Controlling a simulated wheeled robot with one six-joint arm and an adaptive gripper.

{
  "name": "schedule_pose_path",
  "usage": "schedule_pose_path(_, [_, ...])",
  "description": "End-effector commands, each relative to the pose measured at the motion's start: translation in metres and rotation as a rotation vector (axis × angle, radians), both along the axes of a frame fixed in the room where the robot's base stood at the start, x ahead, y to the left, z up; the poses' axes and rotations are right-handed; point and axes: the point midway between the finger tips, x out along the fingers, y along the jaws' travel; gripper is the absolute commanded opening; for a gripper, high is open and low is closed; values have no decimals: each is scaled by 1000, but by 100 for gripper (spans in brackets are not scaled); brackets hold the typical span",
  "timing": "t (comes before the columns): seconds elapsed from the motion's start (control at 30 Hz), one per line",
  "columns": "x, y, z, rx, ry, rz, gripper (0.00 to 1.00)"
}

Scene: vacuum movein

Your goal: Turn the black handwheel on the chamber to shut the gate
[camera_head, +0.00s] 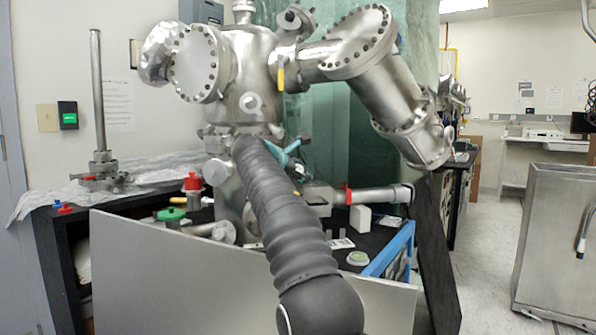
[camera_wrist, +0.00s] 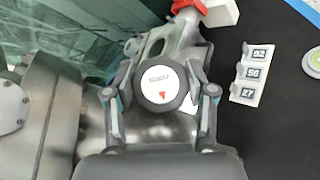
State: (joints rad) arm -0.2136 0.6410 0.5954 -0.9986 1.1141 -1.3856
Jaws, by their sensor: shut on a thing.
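The handwheel (camera_wrist: 160,88) shows in the middle of the wrist view. It has a black rim and a white face with a small red mark. My gripper (camera_wrist: 160,76) has one finger on each side of the wheel and is shut on its rim. Behind the wheel is a grey metal valve body (camera_wrist: 184,32). In the head view the steel chamber (camera_head: 252,85) stands behind my arm. A teal part of my gripper (camera_head: 286,154) shows beside the chamber's lower body. My arm hides much of that area, and I cannot make out the wheel there.
A white block with numbered labels (camera_wrist: 252,75) lies right of the wheel on the black surface. A red-clamped pipe (camera_head: 375,195) runs right of my arm. A red knob (camera_head: 192,182) and a green knob (camera_head: 171,214) are at left. Open floor (camera_head: 487,245) is at right.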

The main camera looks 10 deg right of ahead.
Motion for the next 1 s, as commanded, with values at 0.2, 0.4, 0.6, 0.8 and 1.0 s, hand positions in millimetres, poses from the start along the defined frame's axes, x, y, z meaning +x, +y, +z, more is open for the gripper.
schedule_pose_path(0.2, [-1,0,3,27,-6,-24,20])
schedule_pose_path(0.4, [-1,0,3,37,-4,-31,20])
schedule_pose_path(0.6, [-1,0,2,37,-3,-33,20])
schedule_pose_path(0.8, [-1,0,2,38,-1,-33,77])
schedule_pose_path(1.0, [-1,0,1,37,0,-33,80])
